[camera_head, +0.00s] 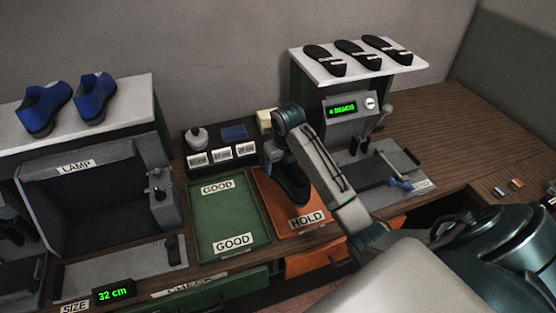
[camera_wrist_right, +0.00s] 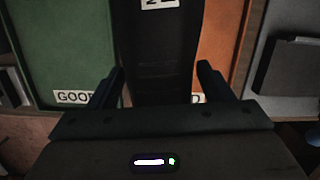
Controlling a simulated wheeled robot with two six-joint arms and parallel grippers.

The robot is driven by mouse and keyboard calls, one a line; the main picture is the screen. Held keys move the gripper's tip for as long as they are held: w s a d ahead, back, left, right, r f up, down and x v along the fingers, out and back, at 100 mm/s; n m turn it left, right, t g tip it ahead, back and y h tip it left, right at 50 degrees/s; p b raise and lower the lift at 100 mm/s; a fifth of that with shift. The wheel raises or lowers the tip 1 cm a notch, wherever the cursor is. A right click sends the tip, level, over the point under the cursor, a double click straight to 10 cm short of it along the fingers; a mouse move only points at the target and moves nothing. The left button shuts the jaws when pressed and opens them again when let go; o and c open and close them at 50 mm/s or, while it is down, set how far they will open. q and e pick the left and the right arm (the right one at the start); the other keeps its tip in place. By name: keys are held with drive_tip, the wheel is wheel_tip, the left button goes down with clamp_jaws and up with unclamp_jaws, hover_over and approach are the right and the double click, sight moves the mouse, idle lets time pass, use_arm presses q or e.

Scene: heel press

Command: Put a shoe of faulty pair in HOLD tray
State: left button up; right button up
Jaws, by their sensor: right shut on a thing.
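My right gripper (camera_head: 283,163) reaches over the orange HOLD tray (camera_head: 322,223) and is shut on a dark shoe (camera_head: 290,189). The shoe hangs below the gripper over the tray's left part; I cannot tell whether it touches the tray floor. In the right wrist view the dark shoe (camera_wrist_right: 160,50) lies between the fingers (camera_wrist_right: 160,70), with a white label at the top edge. The HOLD tray (camera_wrist_right: 222,45) shows to its right there. Two blue shoes (camera_head: 92,103) stand on the lamp box's top. Several dark soles or shoes (camera_head: 358,52) lie on the right shelf.
The green GOOD tray (camera_head: 226,213) is beside the HOLD tray and looks empty. Behind it is a dark rack with white cards (camera_head: 221,153). A press with a lever (camera_head: 378,122) stands right. The lamp box (camera_head: 90,190) and size gauge (camera_head: 114,292), reading 32 cm, are left.

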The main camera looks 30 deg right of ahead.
drive_tip(key=shift+w+a+r, duration=0.1)
drive_tip(key=shift+w+a, duration=0.05)
drive_tip(key=shift+a, duration=0.45)
drive_tip(key=shift+f, duration=0.6)
wheel_tip(320, 180, down, 3)
drive_tip(key=shift+r, duration=0.1)
wheel_tip(320, 180, down, 4)
drive_tip(key=shift+r+b, duration=0.2)
drive_tip(key=shift+b, duration=1.05)
drive_tip(key=shift+f+b, duration=1.1)
drive_tip(key=shift+f+b, duration=0.4)
drive_tip(key=shift+f, duration=0.05)
drive_tip(key=o, duration=1.3)
